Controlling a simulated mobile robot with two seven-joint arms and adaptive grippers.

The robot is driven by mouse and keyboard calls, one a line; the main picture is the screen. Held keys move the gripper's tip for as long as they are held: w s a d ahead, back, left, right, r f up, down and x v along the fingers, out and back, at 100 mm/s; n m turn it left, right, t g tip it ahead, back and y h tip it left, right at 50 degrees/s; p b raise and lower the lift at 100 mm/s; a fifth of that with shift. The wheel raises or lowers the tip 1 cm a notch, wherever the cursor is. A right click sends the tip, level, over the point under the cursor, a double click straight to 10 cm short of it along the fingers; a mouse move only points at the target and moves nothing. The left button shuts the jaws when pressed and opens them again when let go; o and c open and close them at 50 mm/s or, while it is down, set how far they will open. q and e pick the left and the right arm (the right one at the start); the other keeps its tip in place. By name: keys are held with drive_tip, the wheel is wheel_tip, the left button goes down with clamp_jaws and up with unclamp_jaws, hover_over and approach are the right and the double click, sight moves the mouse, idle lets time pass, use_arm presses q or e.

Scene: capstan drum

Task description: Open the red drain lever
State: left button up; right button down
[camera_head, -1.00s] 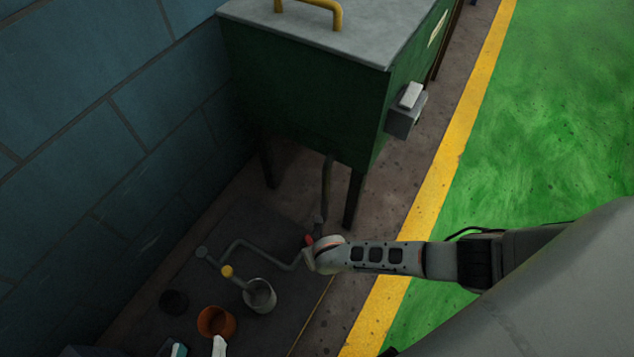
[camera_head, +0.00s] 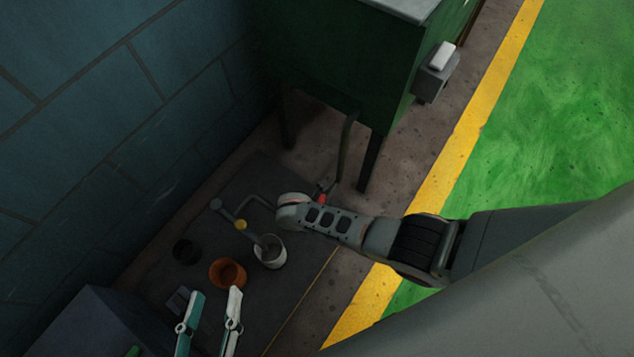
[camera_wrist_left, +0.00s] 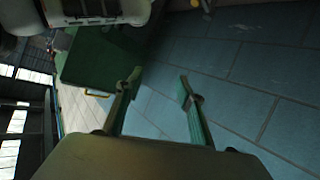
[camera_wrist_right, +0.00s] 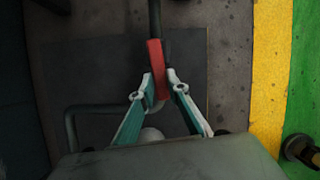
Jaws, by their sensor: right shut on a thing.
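The red drain lever (camera_wrist_right: 156,62) stands upright in the right wrist view. Its lower part is between the fingertips of my right gripper (camera_wrist_right: 162,86), which is shut on it. My left gripper (camera_head: 214,294) is at the bottom of the head view, away from the lever. Its fingers are apart and empty, as the left wrist view (camera_wrist_left: 160,82) also shows.
A green tank (camera_head: 330,55) on dark legs stands behind the lever. A grey pipe (camera_head: 260,200) with a yellow part (camera_head: 240,224) runs along the floor mat. A tiled wall (camera_head: 100,130) is at left.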

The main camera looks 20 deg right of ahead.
drive_tip(key=shift+a+f+m+g, duration=0.2)
drive_tip(key=shift+f+m+g, duration=0.1)
drive_tip(key=shift+m, duration=0.2)
use_arm(q)
drive_tip(key=shift+s+d+f+n+b, duration=0.2)
drive_tip(key=shift+s+d+n+b, duration=0.15)
drive_tip(key=shift+d+n, duration=0.2)
use_arm(e)
drive_tip(key=shift+w+r+m, duration=0.1)
drive_tip(key=shift+w+m, duration=0.05)
drive_tip(key=shift+m, duration=0.25)
use_arm(q)
drive_tip(key=shift+w, duration=0.1)
use_arm(e)
drive_tip(key=shift+w, duration=0.1)
drive_tip(key=c, duration=2)
unclamp_jaws()
drive_tip(key=shift+o, duration=0.2)
drive_tip(key=shift+w+r, duration=0.1)
drive_tip(key=shift+a+r, duration=0.1)
drive_tip(key=shift+a, duration=0.05)
